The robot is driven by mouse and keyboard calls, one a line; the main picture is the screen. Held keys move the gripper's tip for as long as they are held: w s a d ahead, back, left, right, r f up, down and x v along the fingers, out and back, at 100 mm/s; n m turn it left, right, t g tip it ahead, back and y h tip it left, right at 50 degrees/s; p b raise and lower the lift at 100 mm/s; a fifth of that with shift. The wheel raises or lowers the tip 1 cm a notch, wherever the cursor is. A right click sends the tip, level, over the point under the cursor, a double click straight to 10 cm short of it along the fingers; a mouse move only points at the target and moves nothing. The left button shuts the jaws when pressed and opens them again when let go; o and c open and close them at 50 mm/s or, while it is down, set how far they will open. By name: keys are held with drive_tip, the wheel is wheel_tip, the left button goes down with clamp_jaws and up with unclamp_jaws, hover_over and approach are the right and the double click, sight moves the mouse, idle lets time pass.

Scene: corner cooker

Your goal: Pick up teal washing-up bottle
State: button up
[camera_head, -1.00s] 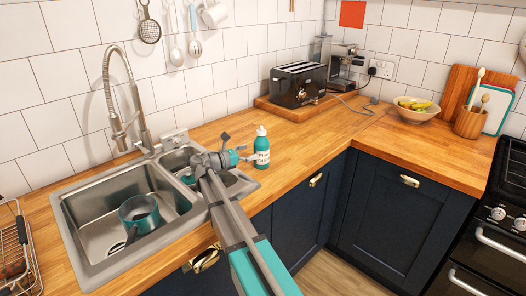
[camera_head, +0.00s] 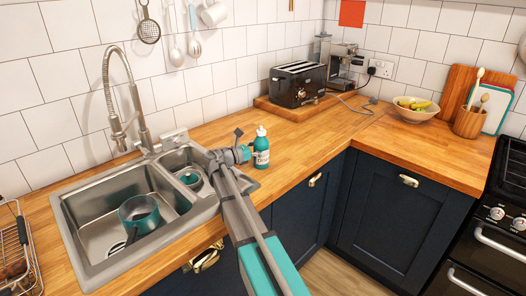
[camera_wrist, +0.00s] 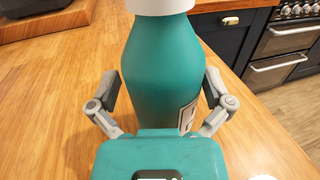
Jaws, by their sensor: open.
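The teal washing-up bottle (camera_head: 261,150) stands upright on the wooden worktop, just right of the sink, with a white cap and a pale label. In the wrist view the bottle (camera_wrist: 162,75) fills the middle, its cap cut off by the top edge. My gripper (camera_head: 248,153) is at the bottle's left side in the head view. In the wrist view my gripper (camera_wrist: 160,105) is open, with one finger on each side of the bottle. A gap shows beside each finger at the upper part; whether the lower parts touch is unclear.
The steel sink (camera_head: 75,225) at left holds a teal pot (camera_head: 139,214), with a tall tap (camera_head: 135,100) behind. A toaster (camera_head: 299,84) on a wooden board stands behind the bottle. A fruit bowl (camera_head: 416,109) is far right. Worktop right of the bottle is clear.

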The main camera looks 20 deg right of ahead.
drive_tip(key=c, duration=0.9)
drive_tip(key=shift+c, duration=0.2)
drive_tip(key=shift+r, duration=0.2)
drive_tip(key=shift+r+p, duration=0.75)
drive_tip(key=shift+p, duration=0.25)
drive_tip(key=s+a+r+p, duration=0.4)
drive_tip(key=s+r+p, duration=0.7)
drive_tip(key=s, duration=0.2)
drive_tip(key=shift+s, duration=0.25)
drive_tip(key=shift+d, duration=0.1)
